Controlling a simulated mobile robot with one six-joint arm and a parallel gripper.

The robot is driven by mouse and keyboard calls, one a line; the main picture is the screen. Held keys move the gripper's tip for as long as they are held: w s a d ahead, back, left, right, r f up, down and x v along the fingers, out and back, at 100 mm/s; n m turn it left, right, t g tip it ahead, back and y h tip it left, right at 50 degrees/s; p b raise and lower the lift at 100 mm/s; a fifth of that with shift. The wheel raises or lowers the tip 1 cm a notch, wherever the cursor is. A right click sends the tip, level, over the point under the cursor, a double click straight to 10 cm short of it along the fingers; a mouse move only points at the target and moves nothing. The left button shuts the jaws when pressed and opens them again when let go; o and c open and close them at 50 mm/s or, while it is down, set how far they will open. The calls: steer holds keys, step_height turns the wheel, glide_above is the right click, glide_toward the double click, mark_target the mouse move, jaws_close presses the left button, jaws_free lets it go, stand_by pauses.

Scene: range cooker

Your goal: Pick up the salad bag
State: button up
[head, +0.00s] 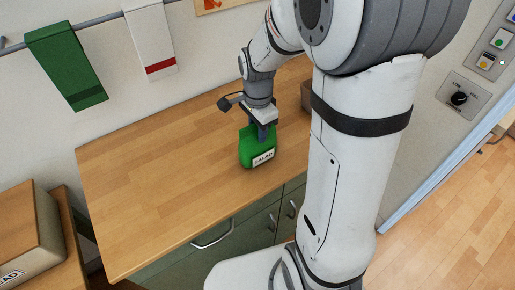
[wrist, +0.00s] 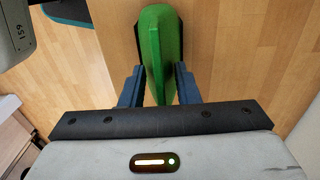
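The salad bag (head: 257,148) is green with a white label and stands upright on the wooden worktop. My gripper (head: 263,130) points down over its top. In the wrist view the green bag (wrist: 161,50) lies between my two blue fingers (wrist: 160,85), one on each side. The fingers are drawn well in along their bar, and the bag fills the space between their tips. They look closed on it. The bag's underside is hidden, so I cannot tell whether it bears fully on the worktop.
The worktop (head: 165,180) is clear to the left of the bag. A brown box (head: 306,95) stands behind my arm. A bread box (head: 30,235) sits at the lower left. Green and white towels (head: 66,65) hang on a wall rail. Drawers with handles (head: 213,235) are below.

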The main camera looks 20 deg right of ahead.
jaws_close()
stand_by(0.3)
